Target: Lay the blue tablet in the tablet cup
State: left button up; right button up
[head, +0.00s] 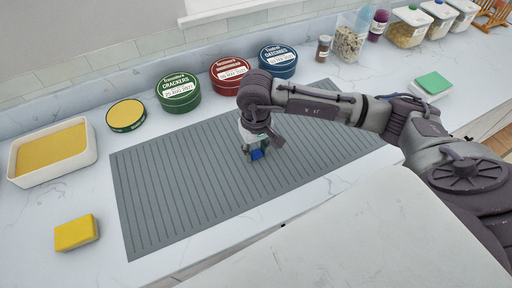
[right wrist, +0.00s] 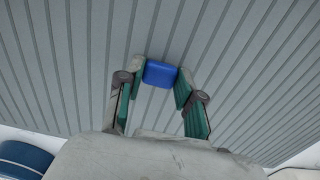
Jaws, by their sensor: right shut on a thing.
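The blue tablet (right wrist: 160,74) is a small rounded block held between the fingertips of my right gripper (right wrist: 161,78). In the head view the tablet (head: 257,154) shows low under my right gripper (head: 254,153), over the middle of the grey ribbed mat (head: 180,190). I cannot tell whether it touches the mat. No cup is clearly recognisable. A small white holder (head: 431,94) with a green block (head: 433,83) stands at the right; I cannot tell whether it is the tablet cup. My left gripper is out of view.
A yellow block (head: 76,233) lies at the lower left, near a white tub (head: 22,178) with yellow contents. Green (head: 178,92), red (head: 230,75) and blue (head: 277,61) tins line the mat's back. Jars and tubs (head: 407,27) stand at the back right. The mat's left part is clear.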

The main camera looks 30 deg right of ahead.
jog(key=shift+f, duration=0.2)
jog(key=o, duration=0.8)
jog(key=shift+o, duration=0.2)
jog(key=shift+r, duration=0.1)
